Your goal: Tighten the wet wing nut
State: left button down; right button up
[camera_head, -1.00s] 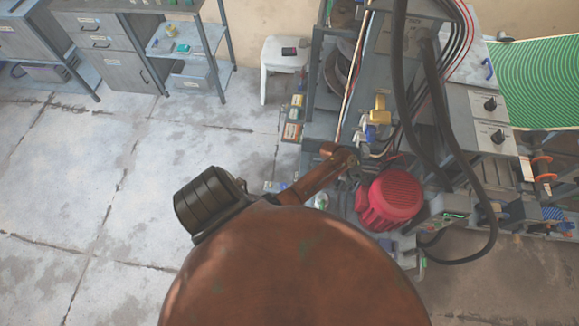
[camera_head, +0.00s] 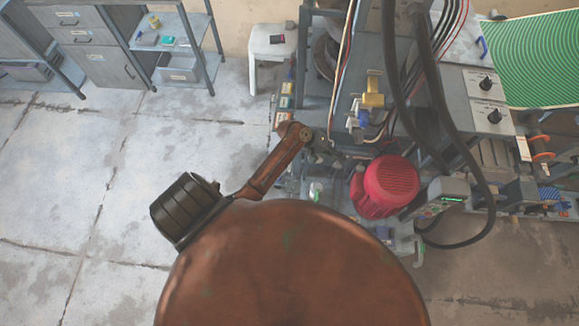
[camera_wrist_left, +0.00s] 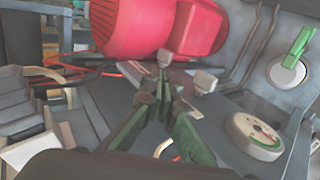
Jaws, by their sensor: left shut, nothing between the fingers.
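Two small pale grey pieces show at my left gripper's fingertips in the left wrist view. One grey piece (camera_wrist_left: 164,57) is just beyond the tips, and the other grey piece (camera_wrist_left: 204,81) is to their right. They may be wing nuts; I cannot tell which, if either, is wet. My left gripper (camera_wrist_left: 164,80) has its green fingers closed together at the tips, with nothing seen between them. In the head view my left gripper (camera_head: 333,153) is small, left of the red motor on the machine. My right gripper is not in view.
The red motor (camera_head: 385,186) sits on the machine and also fills the top of the left wrist view (camera_wrist_left: 150,25). A round gauge (camera_wrist_left: 255,135) and a green-handled valve (camera_wrist_left: 290,68) are at the right there. Thick black hoses (camera_head: 440,95) hang over the machine. Open floor lies left.

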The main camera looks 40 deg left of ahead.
pick_arm(q)
jog(key=s+a+f+y+b, duration=0.1)
jog(key=s+a+f, duration=0.2)
jog(key=s+f, duration=0.3)
jog(key=s+a+f+g+y+b, duration=0.1)
jog(key=s+a+f, duration=0.3)
jog(key=f, duration=1.1)
jog(key=s+a+f+g+y+b, duration=0.1)
jog(key=s+a+f+y+b, duration=0.2)
jog(key=s+f, duration=0.5)
notch_tip(320, 180, down, 3)
jog(key=shift+a+r+m, duration=0.1)
jog(key=shift+a+m, duration=0.3)
jog(key=shift+a, duration=0.15)
jog(key=shift+s, duration=0.1)
jog(key=s+a+f+m+g+y, duration=0.1)
jog(key=s+f, duration=0.4)
jog(key=s, duration=0.6)
jog(key=s+f+m+g+y, duration=0.1)
jog(key=s+f+m, duration=0.3)
jog(key=s, duration=0.8)
jog(key=s+a+f+m+g+y, duration=0.1)
jog(key=s+f, duration=0.5)
jog(key=s, duration=0.6)
jog(key=shift+s+a+f+m+y, duration=0.2)
jog(key=shift+a+f+m+y, duration=0.15)
jog(key=shift+m, duration=0.45)
